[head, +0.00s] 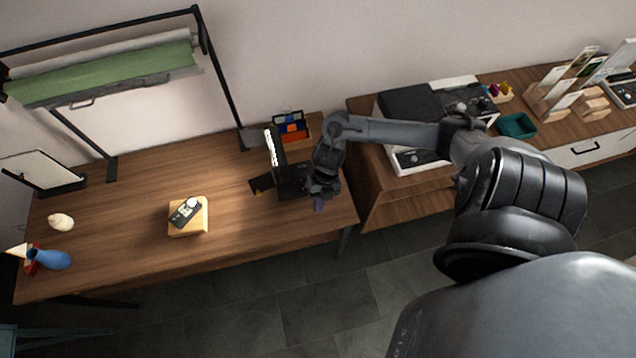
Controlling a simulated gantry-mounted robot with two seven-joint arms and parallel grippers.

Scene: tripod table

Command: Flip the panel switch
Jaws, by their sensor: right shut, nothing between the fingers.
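A small dark panel device with a white round knob (187,211) lies on a light wooden block (189,226) in the middle of the wooden table. It looks like a switch panel, but its lever is too small to make out. My right gripper (318,195) is shut and empty at the table's right end. It is well to the right of the block, beside a black upright box with a white strip (274,147); I cannot tell whether they touch. My left gripper is not in view.
A black tray (262,184) lies by the black box, with a rack of coloured items (293,130) behind. A blue vase (53,260) and a white shell (61,221) stand at left. The table (120,215) is clear around the block. A cabinet (385,200) adjoins at right.

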